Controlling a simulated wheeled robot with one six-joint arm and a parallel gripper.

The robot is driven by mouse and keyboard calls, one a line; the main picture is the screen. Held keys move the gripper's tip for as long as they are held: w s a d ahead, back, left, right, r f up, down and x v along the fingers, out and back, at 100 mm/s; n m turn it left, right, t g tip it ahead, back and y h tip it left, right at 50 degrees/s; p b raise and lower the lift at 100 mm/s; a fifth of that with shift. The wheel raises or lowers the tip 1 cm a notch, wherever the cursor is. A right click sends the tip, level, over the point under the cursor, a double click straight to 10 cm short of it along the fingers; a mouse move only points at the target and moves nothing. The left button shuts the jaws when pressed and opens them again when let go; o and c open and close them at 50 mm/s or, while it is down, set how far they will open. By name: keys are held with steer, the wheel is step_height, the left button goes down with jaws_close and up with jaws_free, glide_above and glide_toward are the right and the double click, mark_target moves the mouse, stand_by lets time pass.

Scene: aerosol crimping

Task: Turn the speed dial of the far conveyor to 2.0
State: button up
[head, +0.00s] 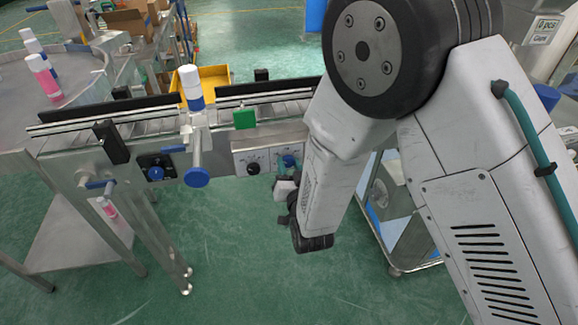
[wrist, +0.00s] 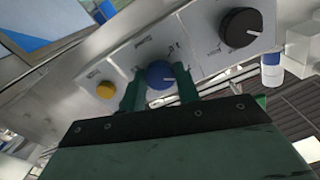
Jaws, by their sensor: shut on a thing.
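A blue dial (wrist: 160,74) with a white pointer line sits on a pale control panel (wrist: 128,55) with printed markings. My gripper (wrist: 159,90) has one green finger on each side of this dial and is shut on it. The scale figures are too small to read. In the head view the same panel (head: 240,158) is on the front of the conveyor (head: 222,140), and the blue dial (head: 290,161) is partly hidden by my gripper (head: 281,168).
A larger black knob (wrist: 240,28) and a yellow button (wrist: 106,90) flank the dial. To the left, a black plate holds another blue knob (head: 155,173). A white and blue can (head: 191,88) stands on the conveyor. A blue-ended handle (head: 196,176) sticks out in front.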

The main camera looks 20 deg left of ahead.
steer(key=shift+s+f, duration=0.1)
steer(key=o, duration=1)
steer(key=v, duration=0.8)
